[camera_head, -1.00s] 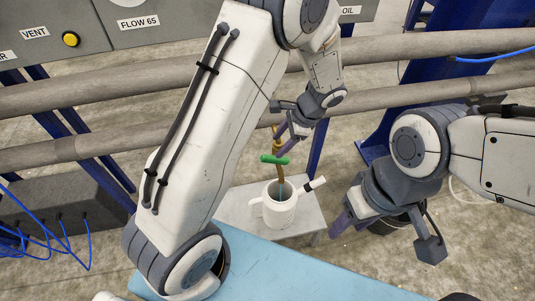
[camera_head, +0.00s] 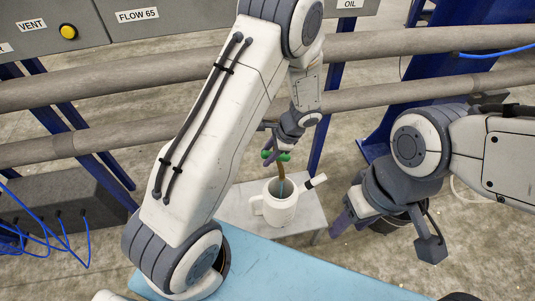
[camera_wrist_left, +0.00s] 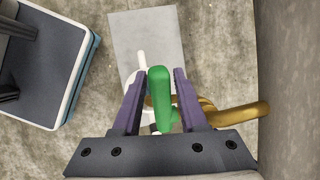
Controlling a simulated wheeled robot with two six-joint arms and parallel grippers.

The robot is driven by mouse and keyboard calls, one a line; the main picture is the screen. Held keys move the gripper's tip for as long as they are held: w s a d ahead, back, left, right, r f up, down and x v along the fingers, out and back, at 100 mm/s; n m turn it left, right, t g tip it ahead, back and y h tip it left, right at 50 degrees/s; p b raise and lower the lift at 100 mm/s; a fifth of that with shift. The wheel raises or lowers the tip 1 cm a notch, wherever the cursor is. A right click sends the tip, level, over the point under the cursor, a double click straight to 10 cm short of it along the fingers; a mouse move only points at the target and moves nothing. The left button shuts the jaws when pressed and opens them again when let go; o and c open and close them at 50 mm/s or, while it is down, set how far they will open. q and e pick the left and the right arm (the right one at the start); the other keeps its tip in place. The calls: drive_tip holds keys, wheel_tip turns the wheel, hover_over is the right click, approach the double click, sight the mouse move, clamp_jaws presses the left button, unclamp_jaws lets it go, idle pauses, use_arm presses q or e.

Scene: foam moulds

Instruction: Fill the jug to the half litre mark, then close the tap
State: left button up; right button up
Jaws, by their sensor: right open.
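The green tap handle (camera_head: 276,155) sits on the brass tap above the jug; in the left wrist view the handle (camera_wrist_left: 160,98) stands between my left gripper's purple fingers. My left gripper (camera_wrist_left: 157,85) is open around it, with slim gaps at both sides; it also shows in the head view (camera_head: 281,150). The brass spout (camera_head: 280,171) points down into the white jug (camera_head: 279,211), and a thin bluish stream runs into it. The jug stands upright; its water level and marks cannot be made out. My right gripper (camera_head: 345,224) is open and empty, right of the jug.
The jug stands on a grey stand (camera_head: 312,207). A white stick with a dark end (camera_head: 316,181) projects at the jug's right rim. Grey pipes (camera_head: 380,95) run behind. A blue-topped surface (camera_head: 290,275) lies in front.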

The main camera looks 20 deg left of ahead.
use_arm(q)
clamp_jaws()
idle(1.2)
